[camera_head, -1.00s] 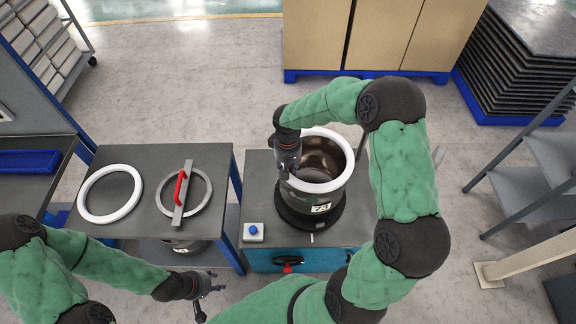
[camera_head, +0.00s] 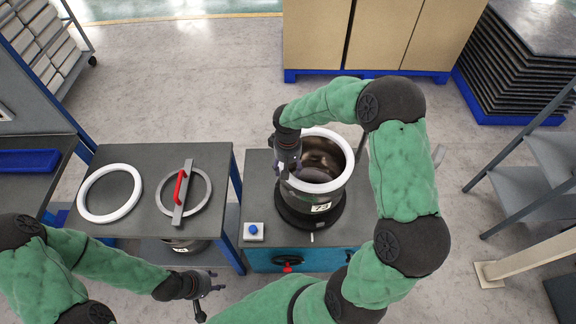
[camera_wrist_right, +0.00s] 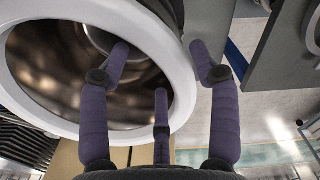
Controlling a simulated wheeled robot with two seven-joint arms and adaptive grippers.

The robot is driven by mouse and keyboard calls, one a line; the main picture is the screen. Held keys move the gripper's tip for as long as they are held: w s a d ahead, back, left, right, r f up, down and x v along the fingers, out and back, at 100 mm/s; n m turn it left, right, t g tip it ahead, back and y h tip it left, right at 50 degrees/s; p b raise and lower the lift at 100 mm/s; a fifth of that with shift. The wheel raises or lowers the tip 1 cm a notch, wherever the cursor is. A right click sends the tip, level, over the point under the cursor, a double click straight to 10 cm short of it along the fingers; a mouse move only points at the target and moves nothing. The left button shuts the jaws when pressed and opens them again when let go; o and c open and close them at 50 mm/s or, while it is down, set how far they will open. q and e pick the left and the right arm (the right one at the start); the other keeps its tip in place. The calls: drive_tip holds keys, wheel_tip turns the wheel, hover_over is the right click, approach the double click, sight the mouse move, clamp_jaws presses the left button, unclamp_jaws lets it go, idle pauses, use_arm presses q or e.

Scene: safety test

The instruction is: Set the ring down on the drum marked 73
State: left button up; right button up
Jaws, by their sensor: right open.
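The drum marked 73 (camera_head: 318,207) stands upright and open on the middle bench. A white ring (camera_head: 350,157) lies around its top rim; it fills much of the right wrist view (camera_wrist_right: 181,85). My right gripper (camera_head: 287,168) is at the left side of that rim. In the right wrist view my right gripper (camera_wrist_right: 163,62) is open, with one finger over the drum's opening and another outside the white ring. I cannot tell whether the fingers touch it. My left gripper (camera_head: 212,297) is open and empty in front of the left table.
The left table (camera_head: 150,153) carries another white ring (camera_head: 133,200) and a grey metal ring with a red handle (camera_head: 180,188). A blue button box (camera_head: 253,231) sits at the bench's front left. Cartons (camera_head: 375,35) stand behind. A grey shelf (camera_head: 530,180) is at right.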

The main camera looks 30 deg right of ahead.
drive_tip(key=shift+r, duration=0.1)
wheel_tip(320, 180, up, 19)
drive_tip(key=p, duration=0.5)
idle(0.8)
idle(0.6)
drive_tip(key=s+a+f+y+b, duration=0.1)
drive_tip(key=a+f, duration=0.3)
drive_tip(key=f, duration=0.4)
drive_tip(key=a+f+y+b, duration=0.1)
drive_tip(key=a+f, duration=0.3)
drive_tip(key=f, duration=0.4)
drive_tip(key=s+a+f+m+y+b, duration=0.1)
drive_tip(key=s+a+f+b, duration=0.1)
drive_tip(key=s+a+f, duration=0.3)
drive_tip(key=s+a+f+m+y+b, duration=0.1)
drive_tip(key=s+a+f, duration=0.4)
drive_tip(key=s+f, duration=0.6)
wheel_tip(320, 180, down, 7)
drive_tip(key=shift+s+r+b, duration=0.2)
drive_tip(key=shift+s+b, duration=0.05)
drive_tip(key=shift+b, duration=0.65)
